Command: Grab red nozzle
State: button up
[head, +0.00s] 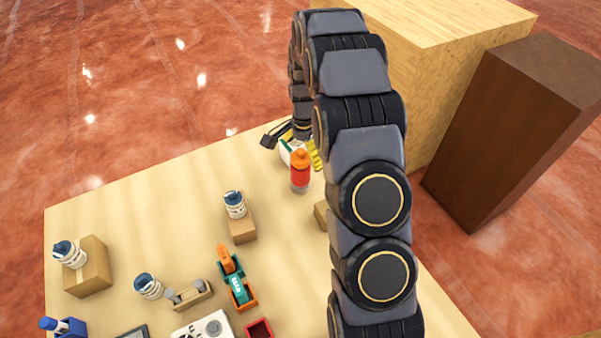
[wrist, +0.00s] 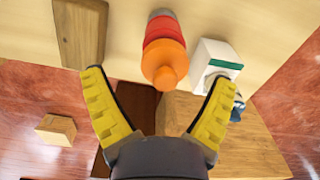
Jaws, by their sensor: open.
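A red and orange bottle-like piece (head: 300,176), the only thing here that fits the red nozzle, stands upright near the far edge of the table. In the wrist view it (wrist: 163,45) shows with a red body, a rounded orange top and a grey end. My gripper (wrist: 157,75) is open, with its yellow-padded fingers spread wide and nothing held. The orange top appears between the fingertips in that view; I see no contact. In the head view my gripper (head: 292,148) is just behind the piece, and my arm hides part of it.
A white block with a green band (wrist: 214,62) stands close beside the red piece, by one fingertip. A wooden block (wrist: 80,32) lies near the other. Blue-and-white bottles (head: 235,205), a teal-and-orange tool (head: 237,280) and boxes stand nearer. Large boxes (head: 520,130) stand beyond the table at right.

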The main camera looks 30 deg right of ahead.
aim_at(301, 174)
jog(key=f, duration=0.4)
jog(key=shift+w+a+f, duration=0.15)
jog(key=shift+w+a, duration=0.05)
jog(key=c, duration=1.2)
